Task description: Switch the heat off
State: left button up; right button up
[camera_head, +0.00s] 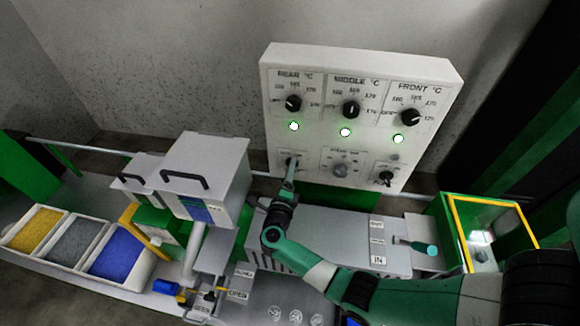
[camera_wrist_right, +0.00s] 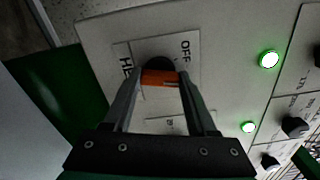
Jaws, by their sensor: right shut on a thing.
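The white control panel (camera_head: 362,120) stands upright at the back. The heat switch (camera_head: 293,161) is at its lower left, mostly hidden by my right gripper (camera_head: 289,174). In the right wrist view the gripper (camera_wrist_right: 160,84) has its fingers closed around the switch, with an orange piece between the tips and the dark knob (camera_wrist_right: 158,62) behind. A label partly reading "HE" is left of the knob, and "OFF" is at its upper right. Which way the knob points is hidden. My left gripper is not in view.
Three temperature dials, including the middle one (camera_head: 351,109), sit above lit green lamps (camera_head: 345,132). A grey knob (camera_head: 341,169) and another switch (camera_head: 386,177) are right of the heat switch. A grey hopper (camera_head: 213,165) stands close on the left.

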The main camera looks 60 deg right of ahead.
jog(key=n+p, duration=0.5)
jog(key=n, duration=0.3)
jog(key=shift+r+n, duration=0.1)
jog(key=shift+n, duration=0.2)
dwell(0.4)
jog(key=o, duration=1.4)
jog(key=shift+c, duration=0.2)
jog(key=v, duration=1.1)
jog(key=shift+a+p, duration=0.3)
jog(key=shift+p, duration=0.05)
